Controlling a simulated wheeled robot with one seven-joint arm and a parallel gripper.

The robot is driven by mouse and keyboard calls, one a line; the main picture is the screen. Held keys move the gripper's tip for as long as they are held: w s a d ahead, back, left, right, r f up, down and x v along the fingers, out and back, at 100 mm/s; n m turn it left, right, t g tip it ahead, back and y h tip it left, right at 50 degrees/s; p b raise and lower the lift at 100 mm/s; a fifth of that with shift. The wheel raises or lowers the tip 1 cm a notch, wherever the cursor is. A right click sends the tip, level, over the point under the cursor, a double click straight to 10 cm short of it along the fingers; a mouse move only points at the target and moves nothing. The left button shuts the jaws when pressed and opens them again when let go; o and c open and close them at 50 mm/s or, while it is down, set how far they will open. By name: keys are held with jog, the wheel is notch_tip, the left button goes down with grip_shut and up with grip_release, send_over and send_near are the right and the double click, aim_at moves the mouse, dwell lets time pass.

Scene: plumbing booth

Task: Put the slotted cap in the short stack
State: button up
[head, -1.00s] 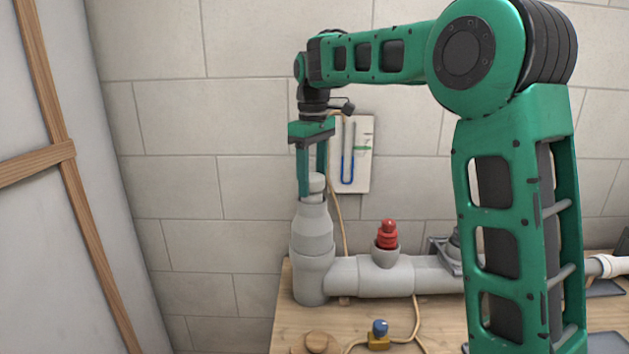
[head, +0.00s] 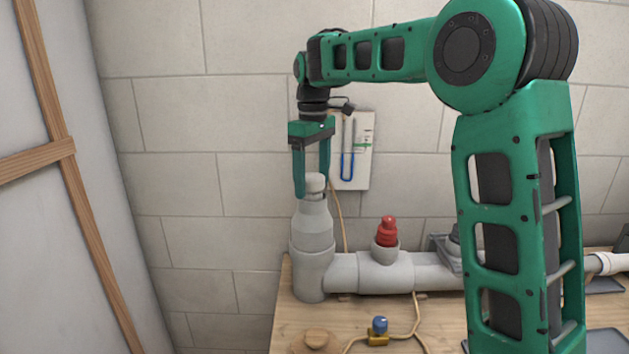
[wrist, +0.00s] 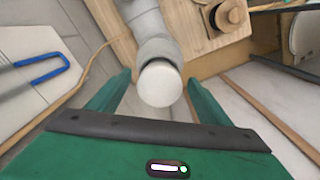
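A pale, rounded cap (head: 315,183) tops the tall grey bottle-shaped stack (head: 313,228) at the left end of the grey pipe; no slot shows on it. The cap is also in the wrist view (wrist: 160,83), between my fingers with gaps on both sides. My gripper (head: 312,190) is open, pointing down around the cap; it also shows in the wrist view (wrist: 158,92). A shorter grey stub (head: 386,254) rises from the pipe to the right and holds a red stepped plug (head: 387,233). Which stack the task calls short I cannot tell for sure.
The grey pipe (head: 350,272) runs along the wooden bench (head: 290,325). A round wooden piece (head: 316,339), a blue-topped brass valve (head: 379,328) and a cord lie in front. A gauge board (head: 352,150) hangs on the wall behind. My arm hides part of the bench's right side.

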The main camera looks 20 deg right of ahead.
jog(key=shift+r, duration=0.15)
notch_tip(320, 180, up, 10)
jog(key=shift+r, duration=0.2)
dwell(0.6)
